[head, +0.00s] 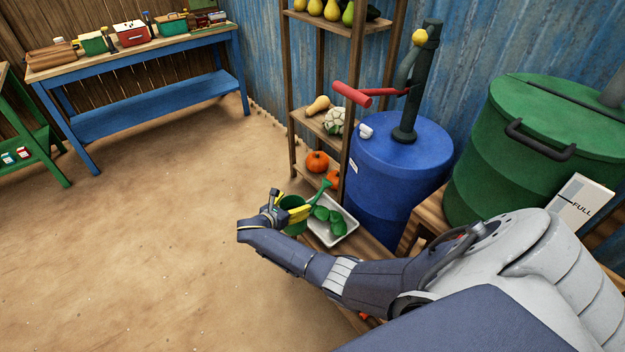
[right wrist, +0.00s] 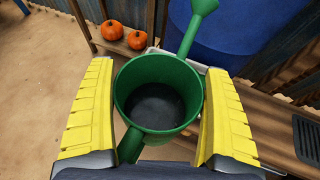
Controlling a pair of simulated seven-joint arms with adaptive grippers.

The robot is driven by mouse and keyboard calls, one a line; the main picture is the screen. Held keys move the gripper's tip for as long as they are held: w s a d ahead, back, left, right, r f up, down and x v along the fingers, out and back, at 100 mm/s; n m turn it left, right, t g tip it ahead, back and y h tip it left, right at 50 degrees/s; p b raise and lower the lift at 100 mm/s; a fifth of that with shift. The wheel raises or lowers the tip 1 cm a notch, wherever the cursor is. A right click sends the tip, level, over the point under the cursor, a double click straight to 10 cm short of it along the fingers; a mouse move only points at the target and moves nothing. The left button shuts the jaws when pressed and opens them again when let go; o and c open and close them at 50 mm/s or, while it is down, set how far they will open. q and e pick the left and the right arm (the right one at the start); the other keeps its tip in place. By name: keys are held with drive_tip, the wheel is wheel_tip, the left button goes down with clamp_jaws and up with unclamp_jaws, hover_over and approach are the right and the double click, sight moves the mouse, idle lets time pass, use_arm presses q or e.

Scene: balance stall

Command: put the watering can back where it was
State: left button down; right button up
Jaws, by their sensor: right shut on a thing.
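The green watering can (right wrist: 158,97) is between the yellow fingers of my right gripper (right wrist: 155,110) in the right wrist view, upright with its round mouth facing the camera. Its spout (right wrist: 197,22) points away to the upper right. In the head view the watering can (head: 293,228) is partly hidden by my right gripper (head: 290,212), which is shut on it beside a white tray (head: 345,234) with green items in it. I cannot tell whether the can touches anything below. My left gripper is in neither view.
A blue barrel (head: 395,165) with a red-handled pump stands behind the tray. A wooden shelf (head: 298,157) with vegetables and pumpkins rises to its left. A green barrel (head: 540,140) stands at right. A blue table (head: 150,52) is far left. The sandy floor at left is clear.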

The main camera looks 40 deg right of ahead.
drive_tip(key=s+d+f+m+g, duration=0.1)
drive_tip(key=s+d+m+g, duration=0.35)
drive_tip(key=s+d, duration=0.65)
drive_tip(key=s+d+f+m+g, duration=0.1)
drive_tip(key=s+d+m+g, duration=0.35)
drive_tip(key=s, duration=1.25)
wheel_tip(320, 180, down, 8)
drive_tip(key=shift+r+n+g, duration=0.2)
drive_tip(key=shift+n+g, duration=0.1)
drive_tip(key=shift+s+f, duration=0.1)
drive_tip(key=shift+f, duration=0.05)
drive_tip(key=o, duration=1.4)
drive_tip(key=shift+a, duration=0.1)
drive_tip(key=shift+c, duration=0.2)
